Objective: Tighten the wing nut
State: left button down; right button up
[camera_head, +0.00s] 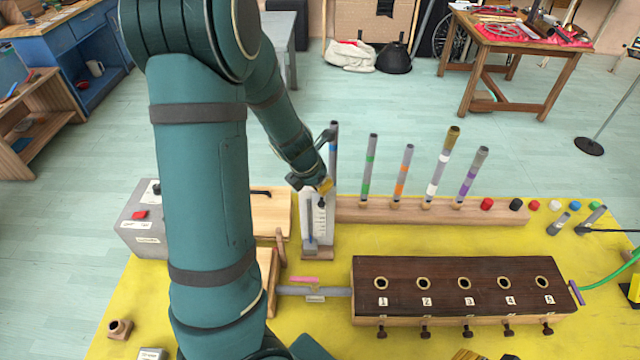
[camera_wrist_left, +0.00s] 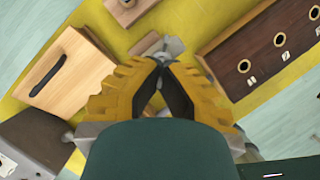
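The left gripper (camera_head: 323,184) is at the upper part of an upright stand with a white scale plate (camera_head: 319,215). In the left wrist view, the yellow ridged fingers of this gripper (camera_wrist_left: 161,63) converge, leaving a narrow gap at their tips. A small grey metal part (camera_wrist_left: 168,46) shows at and just beyond the tips. It may be the wing nut, but its shape is partly hidden by the fingers. I cannot tell whether the fingers touch or grip it. The right gripper is not in view.
A dark wooden box with numbered holes (camera_head: 460,273) stands to the right on the yellow table (camera_head: 230,335). Several upright tubes stand in a wooden rack (camera_head: 400,212) beside the stand. A grey box (camera_head: 140,212) and a wooden board (camera_head: 272,207) are at left.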

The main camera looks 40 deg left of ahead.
pick_arm(q)
jog(key=shift+a+f+m+h+b, duration=0.2)
jog(key=shift+m+h+b, duration=0.15)
jog(key=shift+m, duration=0.55)
jog(key=shift+r+m+g+h, duration=0.1)
jog(key=shift+m+g+h, duration=0.25)
jog(key=shift+m, duration=0.75)
jog(key=shift+a+b, duration=0.1)
jog(key=shift+b, duration=0.2)
jog(key=c, duration=1.6)
grip_release()
jog(key=shift+w+m, duration=0.1)
jog(key=shift+m, duration=0.4)
jog(key=o, duration=0.5)
jog(key=shift+o, duration=0.2)
jog(key=shift+r, duration=0.1)
jog(key=v, duration=1.2)
jog(key=shift+a, duration=0.2)
